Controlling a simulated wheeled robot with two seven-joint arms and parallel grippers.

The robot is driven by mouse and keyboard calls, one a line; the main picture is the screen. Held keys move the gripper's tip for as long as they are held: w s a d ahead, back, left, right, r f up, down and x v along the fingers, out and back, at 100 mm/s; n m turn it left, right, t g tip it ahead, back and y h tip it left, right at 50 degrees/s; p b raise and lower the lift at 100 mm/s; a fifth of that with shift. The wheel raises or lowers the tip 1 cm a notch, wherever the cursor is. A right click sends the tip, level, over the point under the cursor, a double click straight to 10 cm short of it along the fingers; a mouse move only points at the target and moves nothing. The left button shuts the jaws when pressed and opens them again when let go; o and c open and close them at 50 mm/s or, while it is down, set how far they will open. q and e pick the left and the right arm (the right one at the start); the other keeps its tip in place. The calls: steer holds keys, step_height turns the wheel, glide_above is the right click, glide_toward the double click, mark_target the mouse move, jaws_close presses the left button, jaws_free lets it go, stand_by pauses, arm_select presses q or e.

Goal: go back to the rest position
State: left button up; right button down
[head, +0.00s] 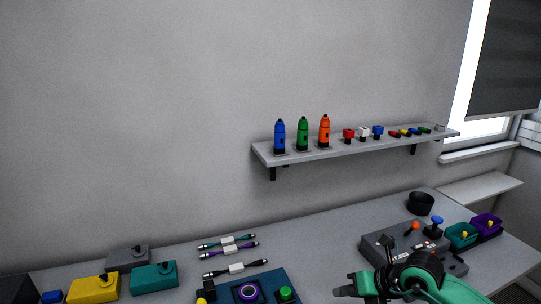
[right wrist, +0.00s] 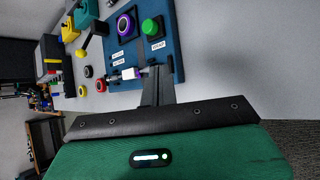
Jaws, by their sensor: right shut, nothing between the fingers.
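My right gripper (head: 345,290) shows at the bottom right of the head view, above the table beside the blue panel. Its fingers are shut and empty; they also show in the right wrist view (right wrist: 158,84). My left gripper is not in view. Three cables with white labels lie on the table: a teal one (head: 228,241), a purple one (head: 230,250) and a black one (head: 236,269).
A grey control box (head: 378,247), a black cup (head: 421,203), a teal bin (head: 461,236) and a purple bin (head: 487,227) stand at right. Yellow (head: 93,289) and teal (head: 154,278) joystick boxes stand at left. A wall shelf (head: 340,149) holds bottles and small parts.

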steer(key=s+a+r+m+t+y, duration=0.3)
steer(key=a+r+y, duration=0.2)
steer(key=r, duration=0.1)
steer(key=s+a+r+m+t+y, duration=0.3)
steer(key=a+r+m+y, duration=0.1)
steer(key=r+y, duration=0.1)
steer(key=w+d+m+t+h, duration=0.2)
steer(key=d+m+t+h, duration=0.8)
steer(key=m, duration=0.7)
steer(key=s+d+f+m+g+h, duration=0.35)
steer(key=d+f+m+h, duration=0.25)
steer(key=f+m+h, duration=0.4)
steer(key=s+a+f+m+g+y, duration=0.2)
steer(key=s+f+g+y, duration=0.1)
steer(key=s+f+g, duration=1.4)
steer(key=s+f+t, duration=0.1)
steer(key=s+f, duration=0.2)
steer(key=f, duration=1.3)
steer(key=s+f+t, duration=0.1)
steer(key=s+f, duration=0.1)
steer(key=f, duration=1.5)
steer(key=s+d+f+g, duration=0.1)
steer(key=s+d+f, duration=0.1)
steer(key=s+f, duration=0.7)
steer(key=s+d+f, duration=0.2)
steer(key=s+f, duration=0.7)
steer(key=s, duration=0.1)
steer(key=shift+f+g+h, duration=0.15)
steer(key=shift+g+h, duration=0.15)
steer(key=shift+g, duration=0.05)
